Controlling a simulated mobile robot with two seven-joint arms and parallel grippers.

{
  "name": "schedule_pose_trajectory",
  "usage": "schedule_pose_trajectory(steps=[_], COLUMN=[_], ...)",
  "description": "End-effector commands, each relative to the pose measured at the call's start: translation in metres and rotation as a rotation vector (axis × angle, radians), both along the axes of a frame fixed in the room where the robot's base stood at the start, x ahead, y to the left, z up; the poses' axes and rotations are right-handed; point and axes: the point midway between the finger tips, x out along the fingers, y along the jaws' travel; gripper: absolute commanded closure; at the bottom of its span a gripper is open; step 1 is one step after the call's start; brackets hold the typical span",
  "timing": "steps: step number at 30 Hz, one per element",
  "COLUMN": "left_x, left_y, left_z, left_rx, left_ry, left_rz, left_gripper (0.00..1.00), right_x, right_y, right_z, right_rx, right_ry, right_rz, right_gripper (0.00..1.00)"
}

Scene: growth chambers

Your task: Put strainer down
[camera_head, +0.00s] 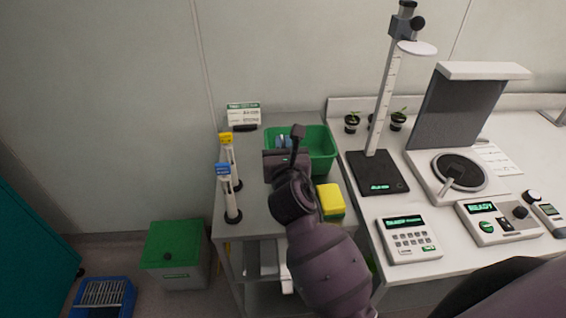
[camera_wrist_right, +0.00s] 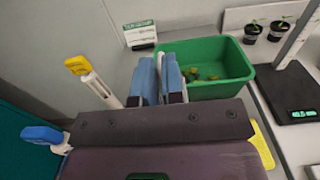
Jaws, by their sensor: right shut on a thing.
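My right gripper (camera_wrist_right: 158,82) points at the green bin (camera_wrist_right: 218,90) on the small side table. Its blue-padded fingers stand close together, shut with a narrow gap. The thing between them is mostly hidden; I take it for the strainer, but I cannot make out its shape. In the head view the gripper (camera_head: 284,143) overlaps the bin's left part (camera_head: 322,150), hidden partly by my wrist. The wrist view shows small green-brown pieces (camera_wrist_right: 200,75) inside the bin. My left gripper is not in view.
Two upright white holders with yellow (camera_head: 226,139) and blue (camera_head: 223,169) tops stand at the table's left edge. A yellow block (camera_head: 330,201) sits in front of the bin. A label card (camera_head: 243,115) stands behind. A height gauge (camera_head: 377,172) stands right.

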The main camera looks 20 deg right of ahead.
Motion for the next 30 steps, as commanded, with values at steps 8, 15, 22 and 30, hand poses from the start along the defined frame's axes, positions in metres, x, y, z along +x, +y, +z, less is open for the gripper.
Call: schedule_pose_trajectory(steps=[8,15,22,30], left_x=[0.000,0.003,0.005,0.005], left_y=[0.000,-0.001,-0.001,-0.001], left_z=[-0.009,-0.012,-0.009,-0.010], left_rx=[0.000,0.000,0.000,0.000], left_ry=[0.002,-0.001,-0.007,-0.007], left_rz=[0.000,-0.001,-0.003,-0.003], left_gripper=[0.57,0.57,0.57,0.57], right_x=[0.000,0.000,0.000,0.000], right_y=[0.000,0.000,0.000,0.000], right_z=[-0.029,-0.046,-0.046,-0.049], right_rx=[0.002,0.000,0.000,0.000], right_ry=[0.002,0.000,-0.001,0.000], right_rz=[-0.002,0.000,0.000,0.000], right_gripper=[1.00,1.00,1.00,0.76])
